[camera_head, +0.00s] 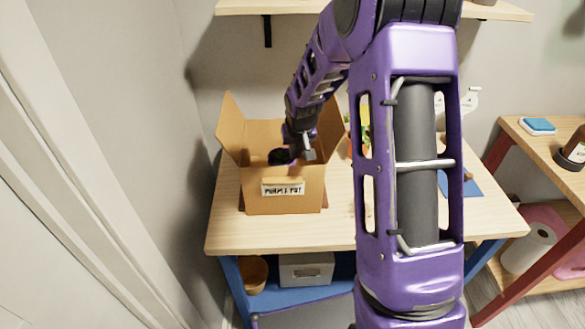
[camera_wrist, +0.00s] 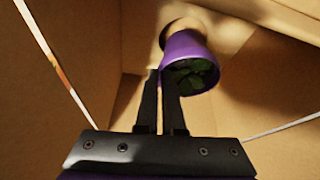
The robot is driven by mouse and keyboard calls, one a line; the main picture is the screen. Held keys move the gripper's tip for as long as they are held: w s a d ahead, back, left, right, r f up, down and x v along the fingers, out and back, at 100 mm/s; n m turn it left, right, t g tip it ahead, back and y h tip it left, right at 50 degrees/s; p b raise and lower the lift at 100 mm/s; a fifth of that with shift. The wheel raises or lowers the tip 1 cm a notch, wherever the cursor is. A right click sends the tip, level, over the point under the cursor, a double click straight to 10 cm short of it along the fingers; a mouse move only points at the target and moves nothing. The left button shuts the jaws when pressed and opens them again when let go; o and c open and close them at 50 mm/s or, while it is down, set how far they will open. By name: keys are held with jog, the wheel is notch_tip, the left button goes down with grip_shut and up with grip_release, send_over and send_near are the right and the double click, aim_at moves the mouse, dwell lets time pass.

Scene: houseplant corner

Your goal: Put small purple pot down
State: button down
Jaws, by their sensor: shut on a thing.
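The small purple pot (camera_wrist: 184,46) shows in the wrist view, tilted, with dark green leaves (camera_wrist: 193,75) inside its rim. My gripper (camera_wrist: 162,75) is shut on the pot's rim, and the pot is inside a cardboard box (camera_head: 283,201). Cardboard walls surround it in the wrist view. I cannot tell whether the pot touches the box floor. In the head view my gripper (camera_head: 283,156) reaches into the box from above. The box has open flaps and a label (camera_head: 283,189) reading "PURPLE POT".
The box stands on the left part of a wooden table (camera_head: 270,236). My arm hides much of the table's middle. A blue mat (camera_head: 462,187) lies on the right. A shelf (camera_head: 290,7) is above. A grey bin (camera_head: 306,270) and a brown pot (camera_head: 253,274) sit below.

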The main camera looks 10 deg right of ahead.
aim_at(295, 161)
jog(key=shift+f, duration=2.25)
jog(key=shift+f+b, duration=0.35)
jog(key=shift+b, duration=0.1)
jog(key=c, duration=1)
grip_release()
jog(key=shift+c, duration=0.2)
jog(key=shift+r+p, duration=0.5)
jog(key=shift+p, duration=0.05)
jog(key=v, duration=1.1)
jog(key=shift+s+r, duration=0.25)
jog(key=shift+w, duration=0.1)
